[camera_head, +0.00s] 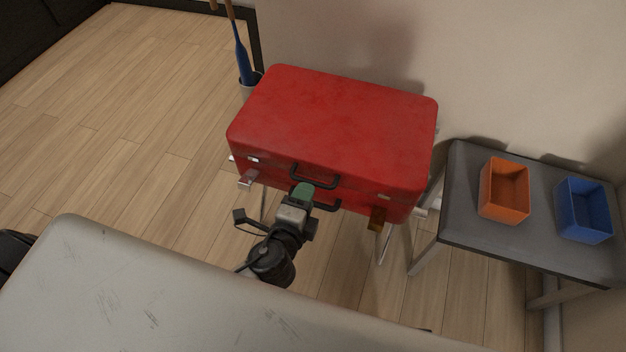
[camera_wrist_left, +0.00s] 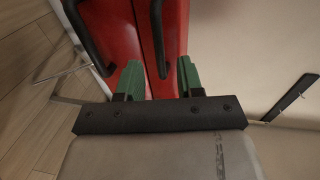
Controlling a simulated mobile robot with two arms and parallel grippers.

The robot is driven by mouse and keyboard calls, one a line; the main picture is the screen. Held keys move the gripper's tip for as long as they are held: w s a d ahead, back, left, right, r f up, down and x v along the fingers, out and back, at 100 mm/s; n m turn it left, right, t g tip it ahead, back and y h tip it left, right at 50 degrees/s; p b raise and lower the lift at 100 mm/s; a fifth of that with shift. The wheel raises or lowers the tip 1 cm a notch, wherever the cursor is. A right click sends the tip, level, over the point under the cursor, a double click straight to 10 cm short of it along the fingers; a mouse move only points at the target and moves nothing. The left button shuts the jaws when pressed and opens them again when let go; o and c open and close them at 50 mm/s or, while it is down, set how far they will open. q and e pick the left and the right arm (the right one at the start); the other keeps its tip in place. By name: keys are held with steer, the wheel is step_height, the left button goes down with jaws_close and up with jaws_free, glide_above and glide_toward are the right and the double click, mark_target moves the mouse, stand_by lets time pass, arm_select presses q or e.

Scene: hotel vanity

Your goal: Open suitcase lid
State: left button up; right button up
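The red suitcase (camera_head: 340,125) lies flat on a metal-legged stand with its lid down. A black upper handle (camera_head: 316,182) is on the front of the lid, with a lower handle (camera_head: 328,207) below it. Latches hang at the front left (camera_head: 248,179) and front right (camera_head: 377,218). My left gripper (camera_head: 303,193) is at the suitcase front by the handles. In the left wrist view its green fingers (camera_wrist_left: 160,78) are apart, with the upper handle (camera_wrist_left: 157,35) between them in the picture. Whether they reach around it is unclear. My right gripper is not in view.
A dark side table (camera_head: 470,215) stands right of the suitcase with an orange bin (camera_head: 504,190) and a blue bin (camera_head: 584,210) on it. A wall is close behind. A holder with a blue umbrella-like item (camera_head: 243,60) stands behind left. Floor at left is clear.

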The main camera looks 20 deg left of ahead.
mark_target(312, 181)
arm_select(q)
steer(key=x, duration=0.5)
steer(key=shift+w+f, duration=0.1)
steer(key=shift+w, duration=0.05)
jaws_close()
